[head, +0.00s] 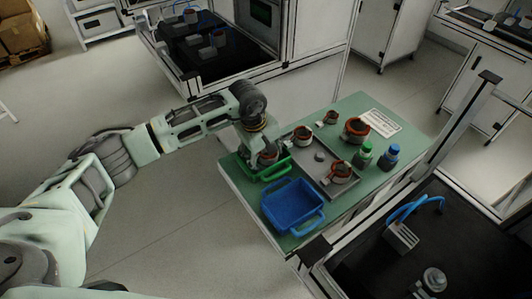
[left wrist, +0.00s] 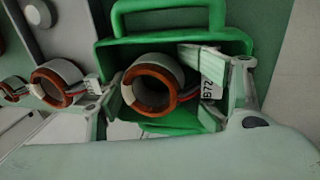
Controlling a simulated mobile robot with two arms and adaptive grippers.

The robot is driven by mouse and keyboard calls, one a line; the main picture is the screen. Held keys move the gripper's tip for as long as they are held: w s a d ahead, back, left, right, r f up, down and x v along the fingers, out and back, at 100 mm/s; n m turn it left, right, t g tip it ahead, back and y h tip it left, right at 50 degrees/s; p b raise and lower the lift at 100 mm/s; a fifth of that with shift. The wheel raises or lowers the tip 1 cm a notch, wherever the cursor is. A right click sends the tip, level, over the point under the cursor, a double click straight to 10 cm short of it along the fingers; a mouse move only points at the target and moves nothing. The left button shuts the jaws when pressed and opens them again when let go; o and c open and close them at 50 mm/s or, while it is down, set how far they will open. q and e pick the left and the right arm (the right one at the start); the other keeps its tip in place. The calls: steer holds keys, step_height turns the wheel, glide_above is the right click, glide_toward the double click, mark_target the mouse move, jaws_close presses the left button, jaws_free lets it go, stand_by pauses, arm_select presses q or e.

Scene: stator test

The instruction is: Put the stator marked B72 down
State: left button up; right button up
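The stator marked B72 (left wrist: 152,88) is a grey ring with copper windings, and its white tag (left wrist: 209,88) reads B72. My left gripper (head: 266,153) is at the green tray (head: 270,174) on the near left of the green table. In the left wrist view, the fingers of my left gripper (left wrist: 150,85) are on either side of the stator and appear shut on it. The green tray (left wrist: 165,22) lies behind and around the stator in that view. Whether the stator touches the tray floor is hard to tell. My right gripper is not in view.
A blue basket (head: 293,205) stands empty beside the green tray. A grey tray (head: 322,163) with stators lies to the right. Another stator (head: 356,129), a green-capped bottle (head: 363,156) and a blue-capped bottle (head: 389,157) stand on the green table (head: 350,108).

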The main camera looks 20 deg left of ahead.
mark_target(260, 155)
arm_select(q)
steer(key=shift+d+r, duration=0.1)
steer(key=shift+d, duration=0.05)
steer(key=shift+w+r+p, duration=0.1)
steer(key=shift+r+p, duration=0.35)
steer(key=shift+p, duration=0.1)
steer(key=shift+w+r+p, duration=0.1)
steer(key=shift+r+p, duration=0.3)
steer(key=shift+p, duration=0.15)
steer(key=shift+r+b, duration=0.6)
steer(key=shift+b, duration=0.15)
steer(key=b+v, duration=0.2)
steer(key=v, duration=0.8)
steer(key=shift+s+a+r, duration=0.2)
steer(key=shift+s+a, duration=0.05)
